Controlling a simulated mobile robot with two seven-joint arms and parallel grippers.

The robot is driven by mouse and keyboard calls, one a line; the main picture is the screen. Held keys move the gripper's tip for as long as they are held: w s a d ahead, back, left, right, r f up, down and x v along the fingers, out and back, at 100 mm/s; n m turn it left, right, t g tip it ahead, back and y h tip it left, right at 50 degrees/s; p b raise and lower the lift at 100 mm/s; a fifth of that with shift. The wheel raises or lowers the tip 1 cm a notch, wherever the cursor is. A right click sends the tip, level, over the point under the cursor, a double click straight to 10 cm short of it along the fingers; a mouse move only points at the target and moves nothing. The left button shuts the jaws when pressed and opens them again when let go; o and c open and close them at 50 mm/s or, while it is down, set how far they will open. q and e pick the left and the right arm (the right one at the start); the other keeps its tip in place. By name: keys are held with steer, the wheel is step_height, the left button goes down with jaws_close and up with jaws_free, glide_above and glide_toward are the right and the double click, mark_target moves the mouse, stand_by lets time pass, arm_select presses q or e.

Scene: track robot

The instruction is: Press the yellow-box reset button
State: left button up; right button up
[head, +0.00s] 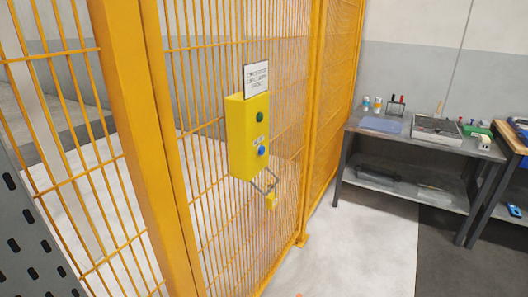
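A yellow control box (248,138) is mounted on the orange mesh fence near the middle of the head view. Its face carries a dark green round button (260,117) above and a blue round button (262,151) below, with a small label between them. Which one is the reset button cannot be read from here. A white sign (256,79) with small, unreadable text is fixed just above the box. A yellow padlock-like tag (271,201) hangs below the box on a dark shackle. Neither of my grippers shows in the head view.
The orange mesh fence (152,130) with thick posts runs from the left foreground to the back. A grey workbench (385,145) with trays, bottles and tools stands at the right; part of a second bench shows at the right edge. The light floor (350,255) before the fence is clear.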

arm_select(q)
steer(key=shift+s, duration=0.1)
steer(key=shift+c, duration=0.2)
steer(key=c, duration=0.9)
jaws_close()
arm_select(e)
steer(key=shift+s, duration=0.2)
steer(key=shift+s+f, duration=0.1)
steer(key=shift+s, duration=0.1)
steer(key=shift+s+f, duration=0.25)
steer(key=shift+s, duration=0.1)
